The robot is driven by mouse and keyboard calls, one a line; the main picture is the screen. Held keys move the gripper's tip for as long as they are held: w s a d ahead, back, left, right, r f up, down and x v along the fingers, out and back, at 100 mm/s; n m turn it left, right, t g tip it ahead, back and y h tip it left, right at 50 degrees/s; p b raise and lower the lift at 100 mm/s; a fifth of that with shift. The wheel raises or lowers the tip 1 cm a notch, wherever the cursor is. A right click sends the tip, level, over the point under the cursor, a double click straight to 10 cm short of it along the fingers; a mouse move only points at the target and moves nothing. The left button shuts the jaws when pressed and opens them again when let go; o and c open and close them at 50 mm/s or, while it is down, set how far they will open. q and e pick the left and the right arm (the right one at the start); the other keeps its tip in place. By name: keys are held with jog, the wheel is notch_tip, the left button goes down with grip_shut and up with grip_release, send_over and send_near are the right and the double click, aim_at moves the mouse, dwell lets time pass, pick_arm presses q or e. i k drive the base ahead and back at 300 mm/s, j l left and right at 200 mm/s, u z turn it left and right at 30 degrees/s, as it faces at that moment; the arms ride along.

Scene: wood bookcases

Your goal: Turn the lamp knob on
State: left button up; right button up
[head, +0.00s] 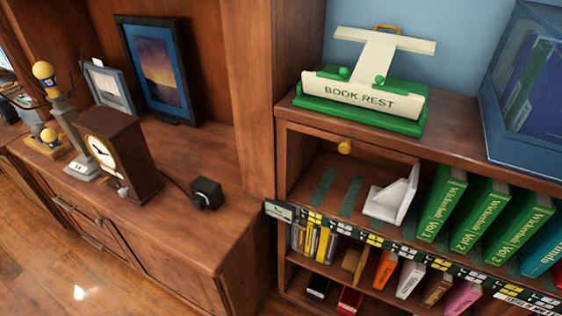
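A small black box (206,193) sits on the wooden cabinet top, right of the clock. A small round knob (200,202) seems to show on its front face. Whether it is on or off cannot be told. A thin dark cable runs from the box to the left, behind the clock. A grey stand with a yellow ball-shaped top (44,70) is at the left; I cannot tell whether it is the lamp. No lit lamp is clearly visible. Neither of my grippers is in view.
A wooden clock (118,155) stands left of the box, with picture frames (157,68) behind. The cabinet top (195,245) is clear in front of the box. At the right, a bookcase holds a green book rest (362,97), a white bookend (390,198) and several books.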

aim_at(61, 136)
jog(key=u, duration=1.45)
jog(key=i+j+u, duration=0.5)
jog(key=i+u, duration=0.5)
jog(key=i+j+z, duration=0.1)
jog(key=i, duration=0.35)
jog(key=i+j+z, duration=0.1)
jog(key=i, duration=0.4)
jog(key=i+j, duration=0.2)
jog(key=i, duration=0.25)
jog(key=i+j+z, duration=0.1)
jog(key=i+z, duration=0.15)
jog(key=z, duration=0.15)
jog(key=i+j+z, duration=0.15)
jog(key=z, duration=0.3)
jog(key=i+j+z, duration=0.25)
jog(key=z, duration=0.15)
jog(key=i+j+z, duration=0.15)
jog(key=z, duration=0.3)
jog(key=i+j+z, duration=0.1)
jog(key=j+z, duration=0.3)
